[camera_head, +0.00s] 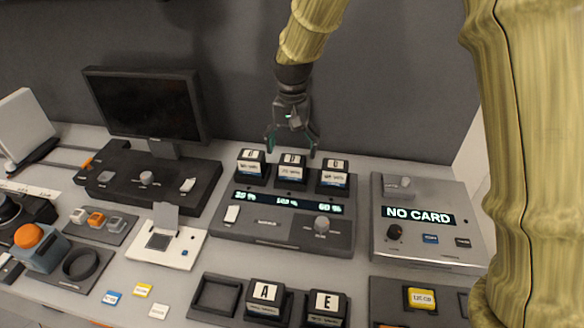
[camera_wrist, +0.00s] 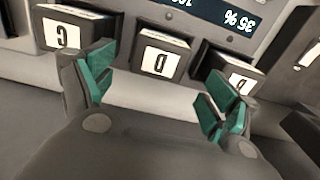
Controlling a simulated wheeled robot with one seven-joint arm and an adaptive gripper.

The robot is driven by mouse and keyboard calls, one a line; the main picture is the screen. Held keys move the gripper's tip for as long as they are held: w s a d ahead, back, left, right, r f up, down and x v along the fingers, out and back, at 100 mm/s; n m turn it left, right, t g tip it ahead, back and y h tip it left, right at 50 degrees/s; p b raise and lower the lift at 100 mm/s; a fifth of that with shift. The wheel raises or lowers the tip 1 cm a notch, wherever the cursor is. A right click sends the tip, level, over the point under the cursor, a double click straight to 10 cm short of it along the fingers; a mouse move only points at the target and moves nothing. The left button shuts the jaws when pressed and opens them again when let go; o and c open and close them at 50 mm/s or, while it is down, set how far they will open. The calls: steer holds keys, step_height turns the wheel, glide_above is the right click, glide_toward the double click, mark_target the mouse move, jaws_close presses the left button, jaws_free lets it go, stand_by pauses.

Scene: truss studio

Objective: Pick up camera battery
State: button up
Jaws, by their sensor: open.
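Three black camera batteries with white lettered labels stand in a row on the charger (camera_head: 265,228). The left battery (camera_head: 250,168) has a letter I cannot read surely, the middle battery (camera_head: 291,172) reads D, and the right battery (camera_head: 333,177) reads G. Two more batteries, A (camera_head: 264,297) and E (camera_head: 326,306), sit in a holder in front. My gripper (camera_head: 292,145) points down over the row, near the middle battery. In the wrist view its green-padded fingers (camera_wrist: 165,82) are apart and empty, with the D battery (camera_wrist: 160,55) beyond the gap.
An empty holder slot (camera_head: 216,296) lies left of battery A. A card reader (camera_head: 430,225) showing NO CARD stands right of the charger. A monitor (camera_head: 145,103) on a black console stands left. Small cards lie front left, near a camera-like unit.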

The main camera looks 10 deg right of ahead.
mark_target(293, 159)
steer(key=shift+s+f+p, duration=0.35)
steer(key=shift+f, duration=0.45)
steer(key=shift+f+p, duration=0.7)
steer(key=shift+f, duration=1.55)
steer(key=c, duration=1.5)
steer(key=shift+c, duration=0.3)
steer(key=shift+w+r, duration=0.1)
steer(key=shift+r, duration=0.05)
